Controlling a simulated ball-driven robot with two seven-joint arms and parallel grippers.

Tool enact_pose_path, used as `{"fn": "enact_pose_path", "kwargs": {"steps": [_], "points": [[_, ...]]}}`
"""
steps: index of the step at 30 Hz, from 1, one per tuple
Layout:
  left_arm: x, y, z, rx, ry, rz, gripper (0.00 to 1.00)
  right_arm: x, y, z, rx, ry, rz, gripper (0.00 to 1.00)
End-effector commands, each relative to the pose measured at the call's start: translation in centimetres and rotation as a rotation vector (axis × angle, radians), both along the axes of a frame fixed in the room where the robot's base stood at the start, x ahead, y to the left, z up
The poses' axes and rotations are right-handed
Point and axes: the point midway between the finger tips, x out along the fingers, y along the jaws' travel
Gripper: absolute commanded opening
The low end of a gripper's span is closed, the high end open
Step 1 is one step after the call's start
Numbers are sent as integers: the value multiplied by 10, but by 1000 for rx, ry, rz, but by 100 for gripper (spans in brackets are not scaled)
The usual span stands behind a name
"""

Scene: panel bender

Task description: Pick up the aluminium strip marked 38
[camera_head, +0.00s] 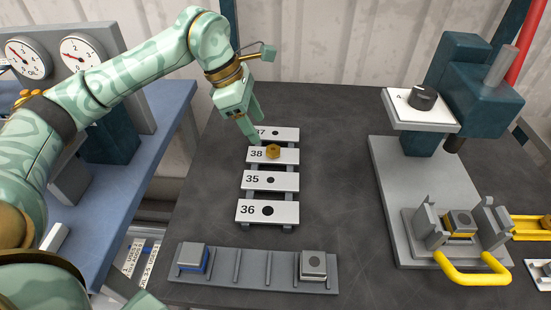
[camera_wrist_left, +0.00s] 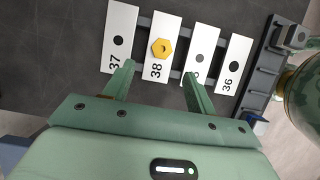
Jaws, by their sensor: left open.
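The aluminium strip marked 38 (camera_head: 286,158) lies on a rack on the dark table, between strip 37 (camera_head: 288,134) and strip 35 (camera_head: 268,181). A brass hex piece (camera_head: 272,152) sits on strip 38. In the left wrist view, strip 38 (camera_wrist_left: 165,29) carries the same yellow hex piece (camera_wrist_left: 161,49). My left gripper (camera_head: 250,132) is above the left end of strips 37 and 38. In the left wrist view its open fingers (camera_wrist_left: 158,84) straddle the line of strip 38, with nothing between them. My right gripper is not in view.
Strip 36 (camera_head: 284,212) lies at the front of the rack. A grey tray (camera_head: 257,268) with two blocks stands nearer. A bender (camera_head: 445,210) with a yellow handle stands at the right. Gauges (camera_head: 80,55) stand at the left. The table between rack and bender is clear.

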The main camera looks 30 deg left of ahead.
Motion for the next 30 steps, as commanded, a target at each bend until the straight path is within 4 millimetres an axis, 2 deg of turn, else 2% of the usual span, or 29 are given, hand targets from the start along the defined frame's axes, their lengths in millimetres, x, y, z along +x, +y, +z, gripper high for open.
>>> {"fn": "enact_pose_path", "kwargs": {"steps": [1,10,18,25,26,29,30], "points": [[2,-4,-13,0,3,-2,56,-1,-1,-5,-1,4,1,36],[6,-12,-33,0,0,0,56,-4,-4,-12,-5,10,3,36],[12,-27,-73,0,3,-1,56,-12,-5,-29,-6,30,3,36],[12,-28,-72,1,-2,0,56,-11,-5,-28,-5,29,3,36],[12,-28,-72,1,-2,0,51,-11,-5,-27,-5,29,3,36],[12,-28,-72,1,-2,0,23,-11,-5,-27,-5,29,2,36],[12,-28,-72,1,-2,0,20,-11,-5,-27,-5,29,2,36]]}}
